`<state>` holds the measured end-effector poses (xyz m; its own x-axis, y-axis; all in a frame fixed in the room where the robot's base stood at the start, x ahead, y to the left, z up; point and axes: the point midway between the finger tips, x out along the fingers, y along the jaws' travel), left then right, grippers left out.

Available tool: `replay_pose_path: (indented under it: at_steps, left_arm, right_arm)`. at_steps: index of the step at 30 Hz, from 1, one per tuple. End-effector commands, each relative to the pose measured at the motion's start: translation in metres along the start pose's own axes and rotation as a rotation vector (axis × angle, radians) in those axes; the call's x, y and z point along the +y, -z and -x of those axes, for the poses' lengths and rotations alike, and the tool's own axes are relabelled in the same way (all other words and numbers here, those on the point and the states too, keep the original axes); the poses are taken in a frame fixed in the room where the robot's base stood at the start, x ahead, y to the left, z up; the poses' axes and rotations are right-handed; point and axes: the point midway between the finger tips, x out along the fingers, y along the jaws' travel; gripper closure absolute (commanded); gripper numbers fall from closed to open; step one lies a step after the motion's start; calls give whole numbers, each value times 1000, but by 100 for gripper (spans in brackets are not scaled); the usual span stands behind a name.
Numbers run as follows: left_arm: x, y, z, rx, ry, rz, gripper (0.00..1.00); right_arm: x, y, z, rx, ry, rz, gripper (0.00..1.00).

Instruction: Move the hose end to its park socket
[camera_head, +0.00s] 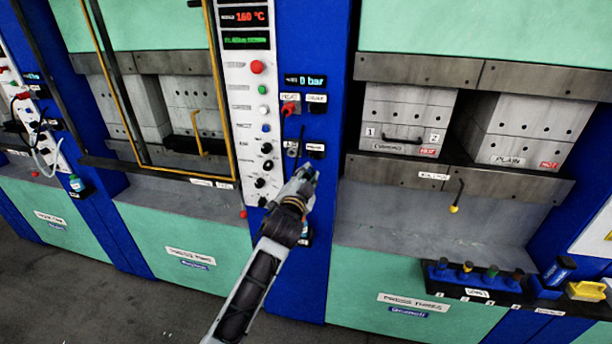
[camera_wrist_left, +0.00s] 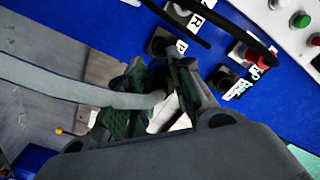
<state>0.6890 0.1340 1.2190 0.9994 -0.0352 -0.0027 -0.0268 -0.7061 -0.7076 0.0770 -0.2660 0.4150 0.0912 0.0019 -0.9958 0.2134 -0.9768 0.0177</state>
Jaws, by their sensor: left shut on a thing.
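My left gripper (camera_head: 308,178) is in front of the blue column between two presses, just below a small group of sockets. In the left wrist view its dark green-padded fingers (camera_wrist_left: 158,98) are shut on a pale hose end (camera_wrist_left: 163,112). A thick grey hose (camera_wrist_left: 70,88) runs from the grip to the left edge. The column carries black sockets in two rows, including a lower right one (camera_head: 316,150) and a lower left one (camera_head: 291,149). A socket also shows ahead of the fingers in the left wrist view (camera_wrist_left: 160,42). The small labels are hard to read. My right gripper is out of view.
A red connector (camera_head: 290,108) sits at the upper left socket, with a dark cable near it. A white button panel (camera_head: 250,100) stands to the left. The right press holds grey mould blocks (camera_head: 403,118). A rack (camera_head: 480,285) with several coloured-top items is lower right.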

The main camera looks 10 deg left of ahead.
Motion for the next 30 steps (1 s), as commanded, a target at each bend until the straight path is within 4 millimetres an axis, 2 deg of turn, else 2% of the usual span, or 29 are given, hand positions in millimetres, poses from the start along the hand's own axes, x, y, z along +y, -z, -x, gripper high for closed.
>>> replay_pose_path:
  at_steps: [30]
  left_arm:
    - [-1,1,-55,1,1,1,100]
  right_arm:
    - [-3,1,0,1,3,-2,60]
